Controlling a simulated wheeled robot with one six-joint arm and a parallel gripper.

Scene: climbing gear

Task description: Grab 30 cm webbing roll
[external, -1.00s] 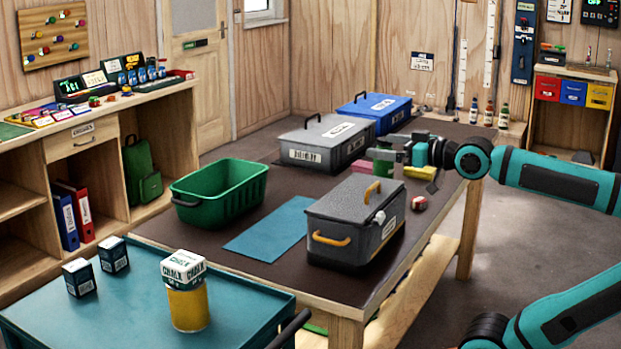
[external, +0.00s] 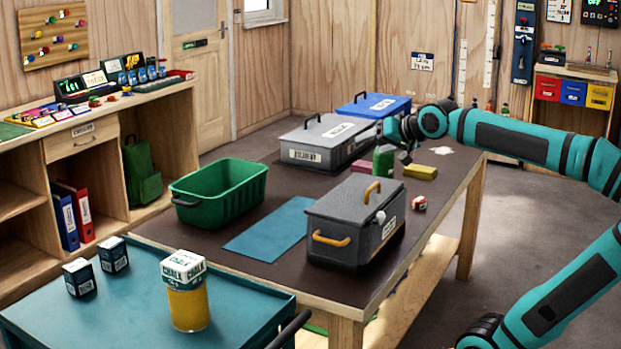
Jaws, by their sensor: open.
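Several small coloured pieces lie near the far right part of the dark table: a green piece (external: 383,163), a pink one (external: 361,167) and a yellow one (external: 420,173). Which of them is the 30 cm webbing roll I cannot tell; no label is readable. My gripper (external: 394,150) is open, right by the green piece, and overlaps its top right edge in the picture. The fingers are small and partly merge with the things behind, so I cannot tell whether they touch it.
A grey case (external: 322,150) and a blue case (external: 375,106) stand behind. A dark grey box (external: 352,235) with yellow handles stands in front, beside a blue mat (external: 262,230). A green bin (external: 218,197) is at the left. A red-white ball (external: 419,203) lies near the right edge.

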